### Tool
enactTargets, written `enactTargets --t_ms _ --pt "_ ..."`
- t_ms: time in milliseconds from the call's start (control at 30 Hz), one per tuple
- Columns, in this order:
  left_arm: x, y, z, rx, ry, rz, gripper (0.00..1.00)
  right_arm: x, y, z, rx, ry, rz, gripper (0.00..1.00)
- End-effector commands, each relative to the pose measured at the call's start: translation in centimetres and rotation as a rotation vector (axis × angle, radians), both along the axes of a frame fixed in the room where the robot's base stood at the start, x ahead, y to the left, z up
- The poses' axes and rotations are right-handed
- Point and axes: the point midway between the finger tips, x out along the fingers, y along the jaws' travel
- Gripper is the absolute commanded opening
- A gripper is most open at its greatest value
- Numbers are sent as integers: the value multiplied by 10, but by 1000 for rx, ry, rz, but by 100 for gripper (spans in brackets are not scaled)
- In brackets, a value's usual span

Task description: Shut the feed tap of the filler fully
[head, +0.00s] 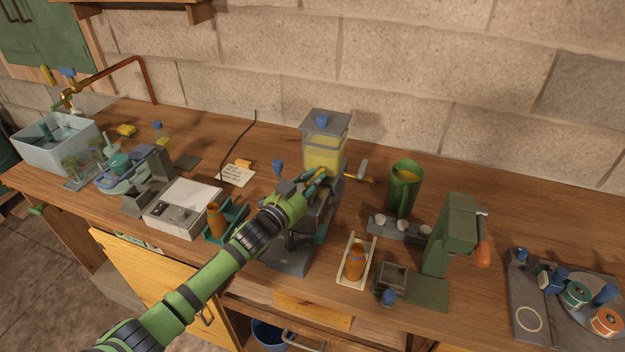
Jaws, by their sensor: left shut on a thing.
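The filler (324,150) stands mid-bench, with a clear square hopper of yellow oil under a grey lid. My left gripper (322,184) reaches in from the lower left and is at the filler just below the hopper. It is shut on what seems to be the feed tap, which the fingers mostly hide. How far the tap is turned cannot be told. My right gripper is not in view.
A green jug (404,184) and a green press with an orange handle (483,250) stand to the right. An amber bottle in a pale tray (355,260) is in front. A white scale (183,206) stands at left. Bare bench lies behind the filler.

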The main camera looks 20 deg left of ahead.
Motion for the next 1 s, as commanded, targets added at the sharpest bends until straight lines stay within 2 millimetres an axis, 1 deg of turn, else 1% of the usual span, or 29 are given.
enactTargets --t_ms 67,100,133,167,467,567,667,1000 --pt "0 -1 1 -1 -3 -1 0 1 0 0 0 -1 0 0" --pt "0 -1 1 -1 -3 -1 25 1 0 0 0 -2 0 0" --pt "0 -1 1 -1 -2 0 37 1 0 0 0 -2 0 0" --pt "0 -1 1 -1 -2 0 41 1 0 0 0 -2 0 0" --pt "0 0 0 0 -1 1 41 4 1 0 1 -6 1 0" --pt "-4 2 -1 0 0 1 41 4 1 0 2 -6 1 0" --pt "-15 5 -2 1 1 1 41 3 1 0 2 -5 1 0" --pt "-80 25 -1 0 2 1 41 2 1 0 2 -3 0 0"
